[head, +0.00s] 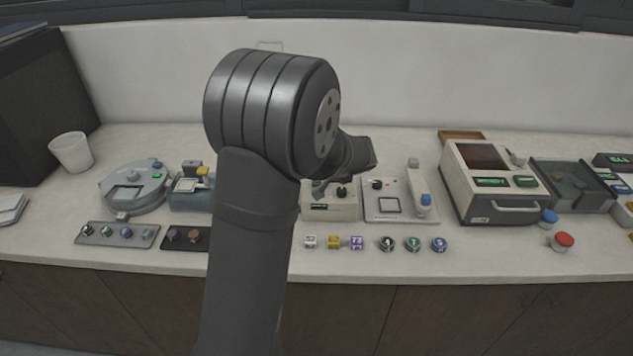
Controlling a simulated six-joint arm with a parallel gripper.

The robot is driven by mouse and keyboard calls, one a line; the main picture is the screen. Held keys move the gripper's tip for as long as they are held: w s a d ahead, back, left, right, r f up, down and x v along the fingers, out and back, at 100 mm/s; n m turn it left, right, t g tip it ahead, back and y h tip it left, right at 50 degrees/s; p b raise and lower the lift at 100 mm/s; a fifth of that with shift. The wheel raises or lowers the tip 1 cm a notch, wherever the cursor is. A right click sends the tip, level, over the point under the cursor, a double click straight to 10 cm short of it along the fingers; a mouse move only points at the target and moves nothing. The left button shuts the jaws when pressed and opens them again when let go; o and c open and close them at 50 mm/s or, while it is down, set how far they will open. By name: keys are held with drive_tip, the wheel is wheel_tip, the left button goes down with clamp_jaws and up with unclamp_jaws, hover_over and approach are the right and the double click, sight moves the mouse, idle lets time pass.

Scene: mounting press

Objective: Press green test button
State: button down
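A beige box-shaped machine (465,197) with a dark top window and a front handle stands right of centre. Its front has a green-lit display (491,182) and a green panel or button (525,181); any lettering is too small to read. A round grey device (135,186) at the left has a small green button (157,175) below a blue one. I cannot tell which green part is the test button. My gripper (352,158) is mostly hidden behind my wrist, above the small devices at the centre, apart from these green parts. Its fingers cannot be made out.
Small cubes and round pieces (386,243) line the counter's front. A flat device with a blue-topped lever (397,198) stands left of the machine. A dark open tray (572,186) and a red knob (562,240) are at right. A white cup (72,152) is far left.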

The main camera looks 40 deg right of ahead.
drive_tip(key=shift+f, duration=0.1)
drive_tip(key=shift+f, duration=0.35)
drive_tip(key=shift+f, duration=0.5)
idle(0.8)
drive_tip(key=shift+r, duration=0.95)
drive_tip(key=shift+r, duration=2.5)
drive_tip(key=shift+f, duration=0.15)
